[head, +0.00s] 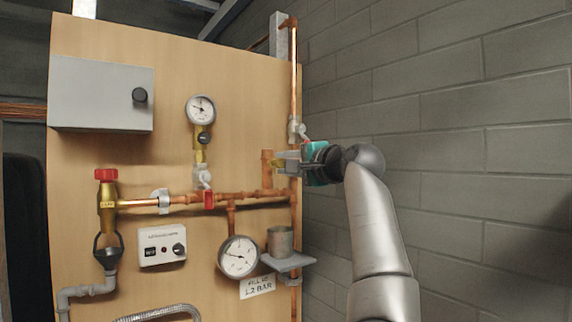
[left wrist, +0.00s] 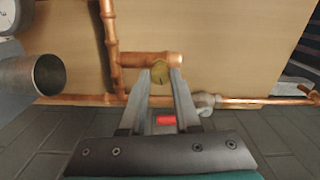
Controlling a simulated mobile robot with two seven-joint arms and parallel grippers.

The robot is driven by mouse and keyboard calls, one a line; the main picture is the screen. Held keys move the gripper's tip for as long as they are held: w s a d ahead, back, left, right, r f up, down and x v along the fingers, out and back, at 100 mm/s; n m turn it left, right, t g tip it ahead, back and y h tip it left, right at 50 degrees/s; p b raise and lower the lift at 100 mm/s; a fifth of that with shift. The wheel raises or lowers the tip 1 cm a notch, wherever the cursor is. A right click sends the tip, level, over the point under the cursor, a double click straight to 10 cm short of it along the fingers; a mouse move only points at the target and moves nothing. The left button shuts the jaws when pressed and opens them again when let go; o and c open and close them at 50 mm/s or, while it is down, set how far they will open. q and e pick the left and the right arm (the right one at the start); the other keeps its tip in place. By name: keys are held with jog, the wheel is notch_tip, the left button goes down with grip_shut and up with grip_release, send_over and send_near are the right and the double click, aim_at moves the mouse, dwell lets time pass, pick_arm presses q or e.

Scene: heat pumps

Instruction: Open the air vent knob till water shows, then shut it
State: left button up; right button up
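The air vent knob (head: 275,163) is a small brass piece on a short copper stub (head: 267,170) at the board's right side. In the left wrist view the knob (left wrist: 159,72) sits between the fingertips and fills the gap. My left gripper (head: 281,161) reaches it from the right, and its fingers (left wrist: 160,76) look shut on the knob. The fingers partly hide the knob, so its turn angle cannot be told. No water shows at the stub. A metal cup (head: 280,242) stands on a small grey shelf (head: 290,262) below. My right gripper is not in view.
A block wall (head: 460,120) stands at the right.

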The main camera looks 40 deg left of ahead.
pick_arm(q)
jog(key=o, duration=0.5)
jog(key=shift+c, duration=0.2)
jog(key=b+v, duration=0.3)
jog(key=v, duration=1.2)
jog(key=shift+s+d, duration=0.1)
jog(key=shift+d, duration=0.05)
